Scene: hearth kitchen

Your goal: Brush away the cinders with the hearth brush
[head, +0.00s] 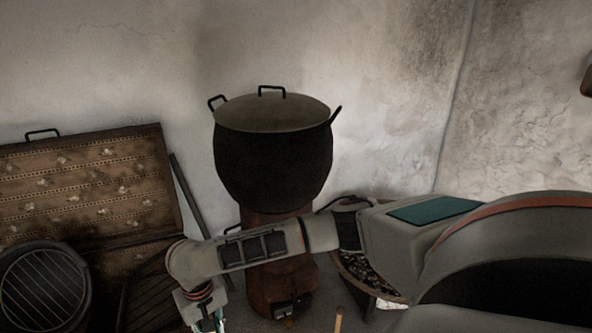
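My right arm comes in from the right and crosses in front of the stove. Its gripper (207,318) points down at the bottom edge, left of the stove's foot; the frame cuts it off, so I cannot tell if it is open or holding something. My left gripper is not in view. A thin wooden stick (338,319) stands up at the bottom edge; I cannot tell whether it is the hearth brush's handle. A small orange bit (289,323) lies at the stove's foot; I cannot tell whether it is a cinder. No brush head is clearly visible.
A large black lidded pot (272,165) stands on a rusty stove (268,285). A basket of dark lumps (366,275) is partly behind my arm. An open patterned chest (85,185) and a round grill (42,288) are at left. Walls close off the back.

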